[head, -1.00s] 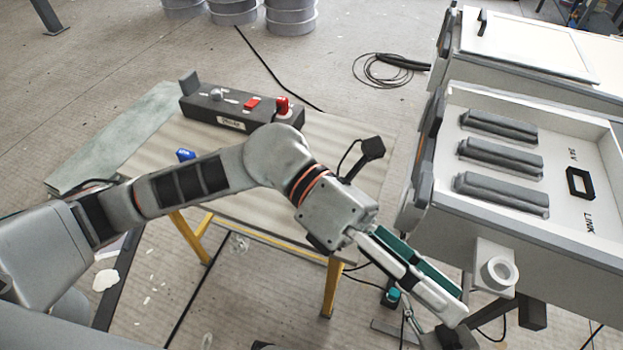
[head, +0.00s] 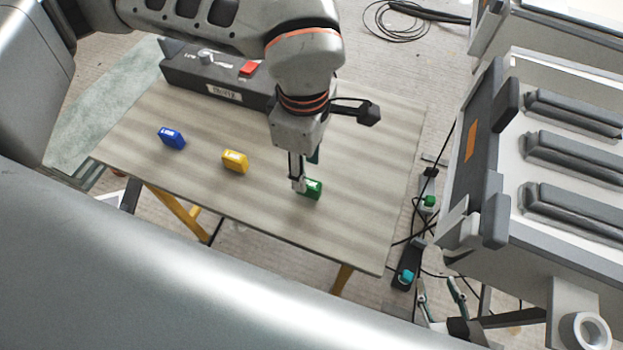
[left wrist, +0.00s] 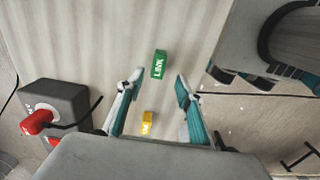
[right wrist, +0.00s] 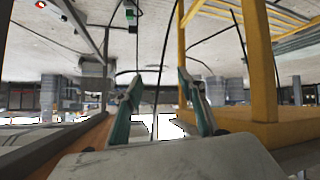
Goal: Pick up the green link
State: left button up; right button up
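The green link (head: 312,189) is a small block lying on the table near its front right part. It also shows in the left wrist view (left wrist: 159,64), marked LINK, just ahead of the fingertips and between their lines. My left gripper (head: 301,183) points down at the green link and hides part of it in the head view. In the left wrist view my left gripper (left wrist: 159,78) is open and empty. My right gripper (head: 438,287) is low, right of the table. In the right wrist view my right gripper (right wrist: 159,76) is open and empty.
A yellow block (head: 235,161) and a blue block (head: 172,138) lie left of the green link on the table (head: 230,200). A dark control box (head: 190,72) with a red button stands at the table's back. A cabinet with grey moulds (head: 570,160) stands at the right.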

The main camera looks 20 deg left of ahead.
aim_at(308, 183)
pick_arm(q)
notch_tip(308, 183, down, 7)
jog(key=shift+w+d+r+b, duration=0.1)
jog(key=shift+w+d+b, duration=0.05)
jog(key=shift+b, duration=0.6)
grip_shut()
